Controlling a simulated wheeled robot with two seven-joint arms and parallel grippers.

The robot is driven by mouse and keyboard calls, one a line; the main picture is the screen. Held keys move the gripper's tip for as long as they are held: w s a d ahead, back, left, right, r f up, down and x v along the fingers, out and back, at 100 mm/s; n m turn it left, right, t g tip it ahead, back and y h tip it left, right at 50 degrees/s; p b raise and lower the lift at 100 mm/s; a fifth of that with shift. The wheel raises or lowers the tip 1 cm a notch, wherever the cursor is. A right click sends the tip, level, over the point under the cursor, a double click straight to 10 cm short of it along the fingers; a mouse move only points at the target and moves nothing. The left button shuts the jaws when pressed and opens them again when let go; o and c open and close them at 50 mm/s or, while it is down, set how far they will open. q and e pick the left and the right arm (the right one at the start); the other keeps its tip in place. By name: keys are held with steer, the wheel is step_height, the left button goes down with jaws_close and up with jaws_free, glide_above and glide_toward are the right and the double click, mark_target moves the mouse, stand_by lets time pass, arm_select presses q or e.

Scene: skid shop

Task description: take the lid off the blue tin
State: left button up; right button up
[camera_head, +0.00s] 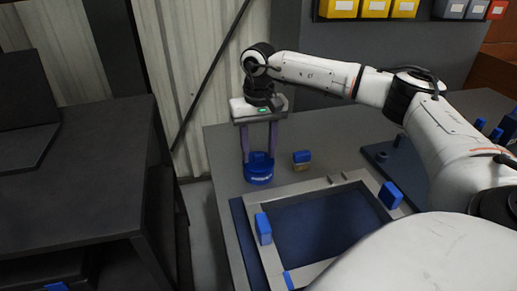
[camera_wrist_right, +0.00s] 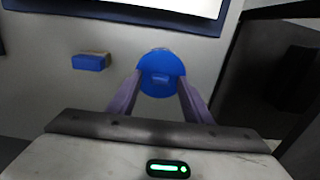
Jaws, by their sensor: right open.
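The blue tin (camera_head: 258,174) stands upright on the grey table near its back left corner, with light lettering on its side. Its round blue lid (camera_wrist_right: 162,66) is seen from above in the right wrist view, with a raised grip across it. My right gripper (camera_head: 259,157) points straight down over the tin. My left gripper is not in view.
A small blue and tan block (camera_head: 302,161) stands right of the tin. A grey frame (camera_head: 264,262) with blue blocks lies in front on a dark blue mat. A dark shelf unit (camera_head: 80,180) stands left, across a gap. Yellow bins (camera_head: 375,8) hang behind.

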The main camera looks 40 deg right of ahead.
steer(key=c, duration=1.1)
steer(key=shift+c, duration=0.2)
